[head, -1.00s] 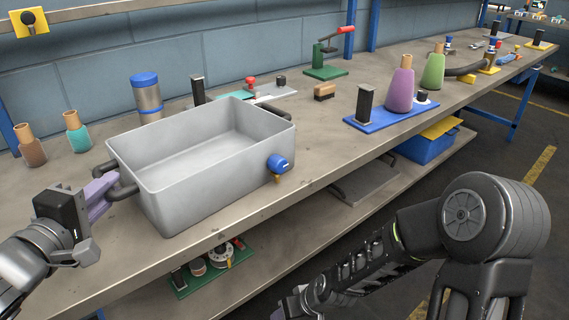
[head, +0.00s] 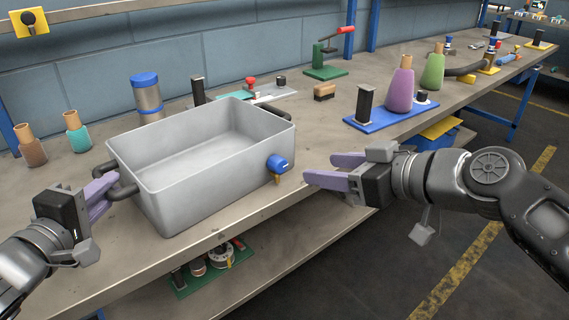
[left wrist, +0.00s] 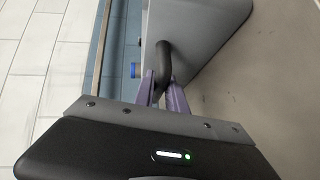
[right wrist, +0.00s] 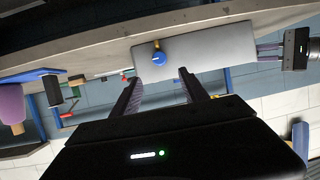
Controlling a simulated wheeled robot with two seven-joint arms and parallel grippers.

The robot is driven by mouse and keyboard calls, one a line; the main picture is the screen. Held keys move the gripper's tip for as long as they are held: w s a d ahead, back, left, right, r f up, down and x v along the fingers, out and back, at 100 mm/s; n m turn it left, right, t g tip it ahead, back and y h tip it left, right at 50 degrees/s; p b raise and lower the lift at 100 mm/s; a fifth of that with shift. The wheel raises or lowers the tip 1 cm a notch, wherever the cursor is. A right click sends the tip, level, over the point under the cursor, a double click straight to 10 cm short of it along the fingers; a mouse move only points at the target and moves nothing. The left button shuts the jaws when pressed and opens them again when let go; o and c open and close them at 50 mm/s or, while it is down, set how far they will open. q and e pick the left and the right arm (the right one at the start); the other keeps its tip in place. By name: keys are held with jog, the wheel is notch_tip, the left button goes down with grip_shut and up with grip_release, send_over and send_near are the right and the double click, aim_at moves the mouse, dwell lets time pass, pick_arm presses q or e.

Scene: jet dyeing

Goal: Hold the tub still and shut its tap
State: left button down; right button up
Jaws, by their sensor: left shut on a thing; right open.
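The grey tub (head: 200,193) stands on the workbench near its front edge. My left gripper (head: 108,192) is shut on the black handle (head: 127,191) at the tub's left end; the left wrist view shows the fingers on both sides of this handle (left wrist: 163,68). My right gripper (head: 318,170) is open and empty, right of the tap and apart from it. In the right wrist view the blue knob (right wrist: 158,58) shows ahead, between and beyond the open fingers (right wrist: 160,88).
A blue plate (head: 392,118) with a black post and a purple cone (head: 399,88) lies right of the tub. A green clamp (head: 325,70) is at the back. Bench top between tub and plate is mostly clear.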

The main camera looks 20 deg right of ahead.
aim_at(282, 165)
jog(key=shift+w, duration=0.1)
jog(key=x, duration=1.2)
jog(key=shift+f, duration=0.1)
jog(key=shift+c, duration=0.2)
grip_shut()
dwell(0.3)
